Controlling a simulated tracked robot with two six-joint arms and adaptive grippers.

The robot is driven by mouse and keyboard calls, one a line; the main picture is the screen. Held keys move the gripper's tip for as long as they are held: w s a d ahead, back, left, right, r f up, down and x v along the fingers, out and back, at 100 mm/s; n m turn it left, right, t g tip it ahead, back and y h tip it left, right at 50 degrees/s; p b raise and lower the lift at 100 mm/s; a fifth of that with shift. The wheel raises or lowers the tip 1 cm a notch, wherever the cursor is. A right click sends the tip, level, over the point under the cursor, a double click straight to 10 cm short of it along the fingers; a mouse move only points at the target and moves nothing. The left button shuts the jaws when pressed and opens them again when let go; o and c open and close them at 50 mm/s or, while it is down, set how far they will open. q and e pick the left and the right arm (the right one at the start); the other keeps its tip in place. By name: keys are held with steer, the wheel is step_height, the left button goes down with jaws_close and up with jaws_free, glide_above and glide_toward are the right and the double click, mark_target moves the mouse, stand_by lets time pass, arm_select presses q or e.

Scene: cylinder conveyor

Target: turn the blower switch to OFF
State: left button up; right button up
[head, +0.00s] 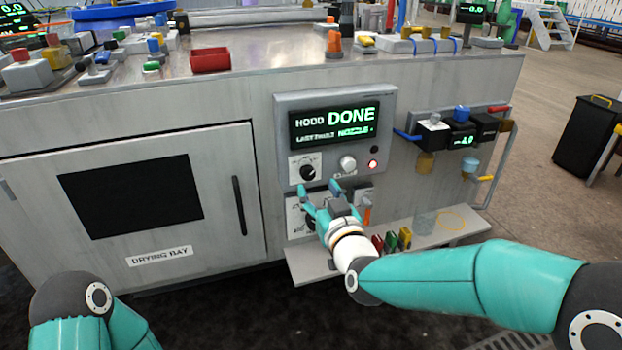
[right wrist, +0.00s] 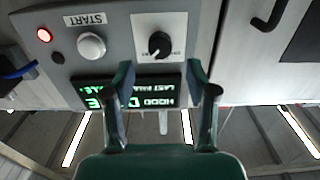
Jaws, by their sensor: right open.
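On the front of the grey cabinet, a panel (head: 384,98) carries a black rotary knob (head: 307,172) on a white plate; its label is too small to read. The same knob shows in the right wrist view (right wrist: 159,44), ahead of the fingers. A second white plate (head: 293,211) with a dark knob sits lower, partly hidden by my right gripper. I cannot tell by label which is the blower switch. My right gripper (head: 320,191) is open and empty, just below the panel in the head view; it also shows in the right wrist view (right wrist: 160,75). My left gripper is out of view.
The display (head: 335,121) reads DONE. A round START button (head: 348,163) and a lit red lamp (head: 373,164) sit right of the knob. A shelf (head: 455,226) with small coloured items juts out below. The drying bay door (head: 225,245) is left; valves are right.

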mark_target(309, 175)
steer(key=x, duration=0.6)
jaws_close()
stand_by(0.3)
